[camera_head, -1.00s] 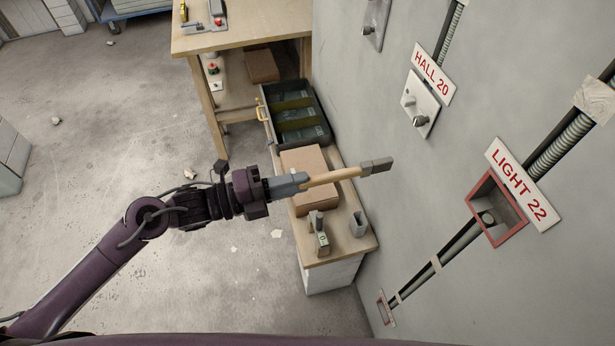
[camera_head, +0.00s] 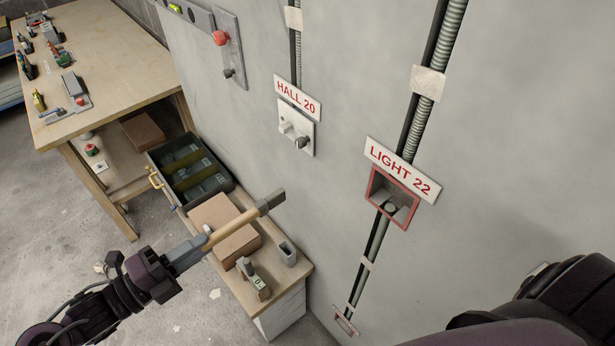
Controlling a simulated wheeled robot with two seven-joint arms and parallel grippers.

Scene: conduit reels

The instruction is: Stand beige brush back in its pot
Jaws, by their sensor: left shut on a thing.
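The beige brush (camera_head: 233,228) has a pale wooden handle and a grey head (camera_head: 271,201). My left gripper (camera_head: 203,240) is shut on the handle's end. The brush points up and to the right, with its head at the far end from the gripper, in front of the wall. A small grey open-topped pot (camera_head: 288,253) stands on the low bench, below and right of the brush head. The brush is apart from the pot. My right gripper is not in view.
The low wooden bench (camera_head: 296,275) also holds a cardboard box (camera_head: 225,232), a small grey tool (camera_head: 253,277) and a dark tray (camera_head: 190,166). The wall bears a LIGHT 22 sign (camera_head: 402,170) above a red-framed recess (camera_head: 393,197). A workbench (camera_head: 110,75) stands at the upper left.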

